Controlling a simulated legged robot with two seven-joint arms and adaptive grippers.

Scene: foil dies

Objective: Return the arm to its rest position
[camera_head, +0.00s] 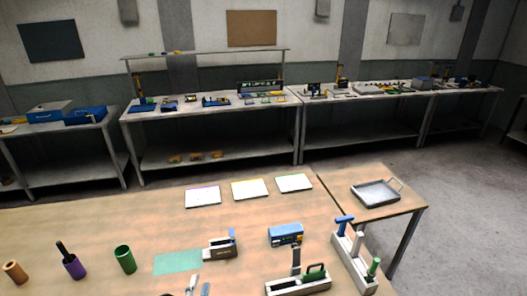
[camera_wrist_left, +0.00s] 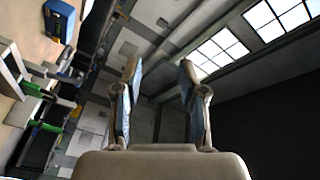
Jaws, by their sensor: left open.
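My left gripper (camera_head: 198,286) shows only by its fingertips at the bottom edge of the head view, over the near part of the wooden table (camera_head: 225,215). In the left wrist view the left gripper (camera_wrist_left: 160,78) is open, with its two fingers well apart and nothing between them. That view is tilted and looks toward the wall and ceiling windows. The rest of my left arm is hidden below the head view. My right gripper is not in view.
A green mat (camera_head: 177,262), stapler-like device (camera_head: 220,247), blue box (camera_head: 286,234), tool holder (camera_head: 352,262) and long-handled press (camera_head: 298,284) stand near. Cups, including a green one (camera_head: 124,260), are left. A metal tray (camera_head: 376,193) sits on the side table.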

